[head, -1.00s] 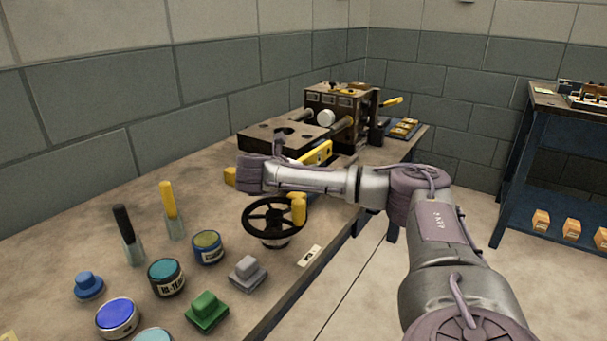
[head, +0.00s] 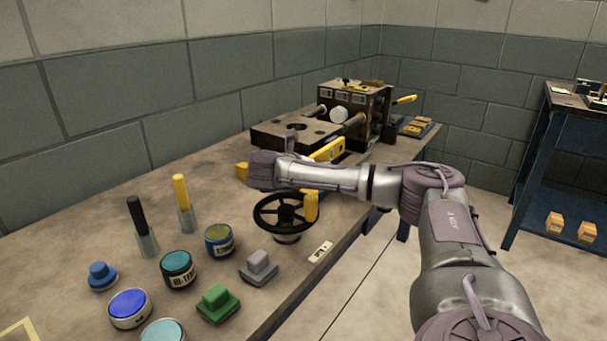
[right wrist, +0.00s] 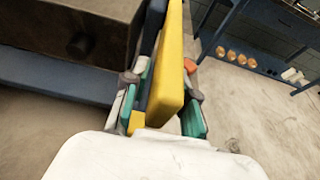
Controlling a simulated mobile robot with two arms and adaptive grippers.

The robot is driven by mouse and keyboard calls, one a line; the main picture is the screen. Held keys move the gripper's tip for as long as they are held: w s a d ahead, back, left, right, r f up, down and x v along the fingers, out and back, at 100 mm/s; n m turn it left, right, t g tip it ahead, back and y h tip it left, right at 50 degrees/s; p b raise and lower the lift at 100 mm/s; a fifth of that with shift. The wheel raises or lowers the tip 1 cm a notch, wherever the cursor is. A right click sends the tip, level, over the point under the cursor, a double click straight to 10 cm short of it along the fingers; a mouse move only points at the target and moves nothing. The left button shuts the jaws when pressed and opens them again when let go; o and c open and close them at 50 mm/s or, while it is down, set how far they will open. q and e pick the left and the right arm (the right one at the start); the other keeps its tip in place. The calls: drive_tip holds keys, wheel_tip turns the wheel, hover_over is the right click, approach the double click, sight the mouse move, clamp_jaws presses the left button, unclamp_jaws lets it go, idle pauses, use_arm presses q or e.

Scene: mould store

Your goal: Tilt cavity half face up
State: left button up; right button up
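A dark mould plate (head: 270,133) with a round hole in its top lies flat in front of an upright dark block (head: 345,100) with a pale round part and guide bars. I cannot tell for sure which is the cavity half. A yellow bar (head: 328,151) runs along the plate's right side. It also shows upright in the right wrist view (right wrist: 173,75). In the head view my right wrist hides the fingertips. My left gripper is not in view.
A black handwheel (head: 286,212) with a yellow knob stands just below my right forearm. Several paint pots (head: 178,268), two brushes (head: 186,208) and coloured stamps (head: 218,303) fill the near bench. A blue rack (head: 530,165) stands apart at right.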

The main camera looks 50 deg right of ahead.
drive_tip(key=a, duration=0.8)
drive_tip(key=shift+a+r, duration=0.1)
drive_tip(key=shift+a, duration=0.25)
drive_tip(key=a, duration=0.4)
drive_tip(key=s+a, duration=0.1)
drive_tip(key=a, duration=0.6)
drive_tip(key=shift+s+a, duration=0.25)
drive_tip(key=shift+a, duration=0.4)
